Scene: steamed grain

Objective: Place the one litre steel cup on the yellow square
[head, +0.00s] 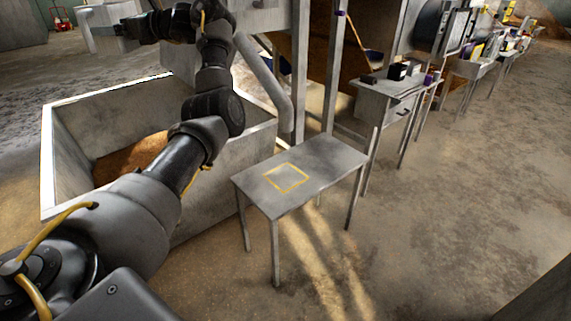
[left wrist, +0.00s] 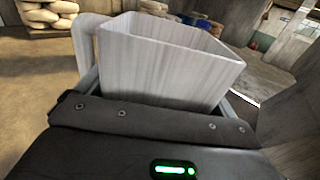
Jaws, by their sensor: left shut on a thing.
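The steel cup (left wrist: 165,65) fills the middle of the left wrist view. It is pale grey, with a square open rim and a handle on its left side. My left gripper (left wrist: 160,95) is shut on it, with a finger on each side. In the head view my left gripper (head: 128,28) is far off at the top left. The cup cannot be clearly told from the grey things there. The yellow square (head: 287,178) is a thin outline on a small grey metal table (head: 325,160). Nothing stands on it. My right gripper is not in view.
A large open grey bin (head: 235,150) with brown grain (head: 135,158) stands left of the table, under my left arm. Metal posts (head: 333,70) rise behind the table. A side table (head: 395,88) with small boxes stands beyond. The floor to the right is clear.

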